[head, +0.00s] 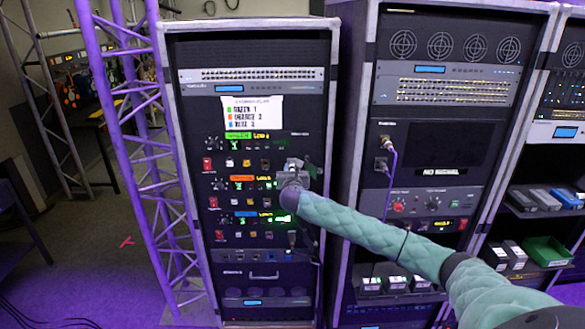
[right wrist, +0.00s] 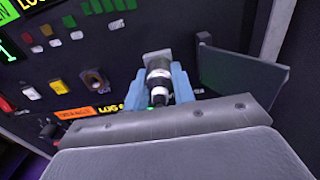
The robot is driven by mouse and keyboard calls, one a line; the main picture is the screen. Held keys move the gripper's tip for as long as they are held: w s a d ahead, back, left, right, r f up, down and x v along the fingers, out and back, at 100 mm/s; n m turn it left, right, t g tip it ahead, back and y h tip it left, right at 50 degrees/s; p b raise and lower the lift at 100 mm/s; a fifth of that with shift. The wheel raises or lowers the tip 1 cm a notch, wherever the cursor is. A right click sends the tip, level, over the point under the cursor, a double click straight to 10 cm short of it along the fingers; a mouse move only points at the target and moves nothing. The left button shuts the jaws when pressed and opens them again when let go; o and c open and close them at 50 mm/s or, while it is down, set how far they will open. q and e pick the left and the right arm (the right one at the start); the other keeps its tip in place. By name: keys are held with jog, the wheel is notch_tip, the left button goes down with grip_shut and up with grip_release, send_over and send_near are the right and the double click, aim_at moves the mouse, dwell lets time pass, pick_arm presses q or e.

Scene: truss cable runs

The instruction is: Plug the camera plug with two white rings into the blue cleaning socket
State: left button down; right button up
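My right gripper (head: 292,178) is at the right side of the left rack's panel, level with the orange-labelled row. In the right wrist view its pale blue fingers (right wrist: 160,88) stand on both sides of a dark plug with white rings (right wrist: 158,76) and appear closed on it. The plug's far end meets or nearly meets a grey metal piece at the panel; I cannot tell whether it is seated. The blue label (head: 244,214) marks a lower row. The blue cleaning socket is not clearly made out; my gripper and arm cover part of that side. My left gripper is out of view.
A dark flap (right wrist: 240,76) sticks out from the panel just right of the plug. A card (head: 252,111) lists green 1, orange 2, blue 3. Switches and knobs fill the panel. A second rack (head: 440,130) stands to the right, a purple truss (head: 140,160) to the left.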

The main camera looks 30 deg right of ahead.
aim_at(292, 169)
jog(key=c, duration=0.4)
jog(key=shift+s+a, duration=0.1)
jog(key=shift+s, duration=0.05)
jog(key=shift+p+v, duration=0.55)
jog(key=shift+v, duration=1.65)
